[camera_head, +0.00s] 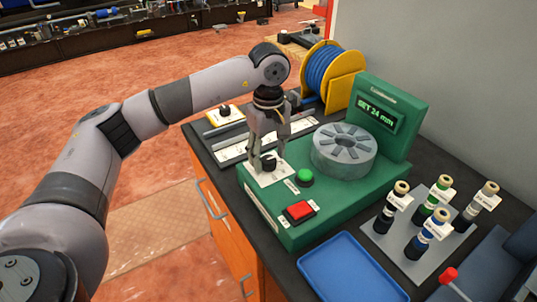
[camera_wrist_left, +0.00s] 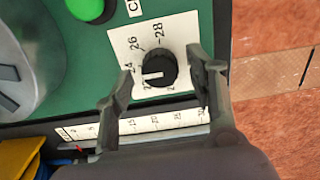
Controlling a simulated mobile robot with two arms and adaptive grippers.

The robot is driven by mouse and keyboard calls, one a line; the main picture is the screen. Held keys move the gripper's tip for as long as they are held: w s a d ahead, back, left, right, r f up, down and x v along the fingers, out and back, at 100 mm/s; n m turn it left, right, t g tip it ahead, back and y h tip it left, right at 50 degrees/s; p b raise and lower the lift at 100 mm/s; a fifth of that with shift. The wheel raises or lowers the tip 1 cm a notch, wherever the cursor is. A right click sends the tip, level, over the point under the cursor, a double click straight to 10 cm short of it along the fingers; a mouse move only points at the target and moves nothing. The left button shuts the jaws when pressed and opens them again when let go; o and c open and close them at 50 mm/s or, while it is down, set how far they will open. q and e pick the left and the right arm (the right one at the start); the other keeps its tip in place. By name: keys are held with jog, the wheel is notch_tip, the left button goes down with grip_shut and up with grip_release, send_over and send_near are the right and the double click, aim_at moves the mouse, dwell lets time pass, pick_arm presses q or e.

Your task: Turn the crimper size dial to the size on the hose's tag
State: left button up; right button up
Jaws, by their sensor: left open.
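The green crimper (camera_head: 330,215) stands on the bench with a round grey head (camera_head: 345,150). Its display (camera_head: 381,115) appears to read "SET 24 mm". The black size dial (camera_head: 268,162) sits on a white scale plate at its left end. In the left wrist view the dial (camera_wrist_left: 160,68) has a white mark pointing left, near the 24; 26 and 28 are readable, other numbers are partly hidden. My left gripper (camera_head: 268,155) is open, pointing down, its fingers on either side of the dial, apart from it. Tagged hose fittings (camera_head: 436,225) stand at right; their tags are too small to read surely.
A green button (camera_head: 305,176) and red button (camera_head: 299,211) are on the crimper. A blue tray (camera_head: 350,270) lies in front. A yellow spool of blue hose (camera_head: 330,72) stands behind. A ruler strip (camera_head: 232,150) lies left of the crimper. A red-knobbed lever (camera_head: 450,275) is at lower right.

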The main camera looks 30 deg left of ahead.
aim_at(268, 159)
pick_arm(q)
notch_tip(268, 159, up, 12)
jog(key=shift+f, duration=0.25)
jog(key=shift+f, duration=0.1)
dwell(0.5)
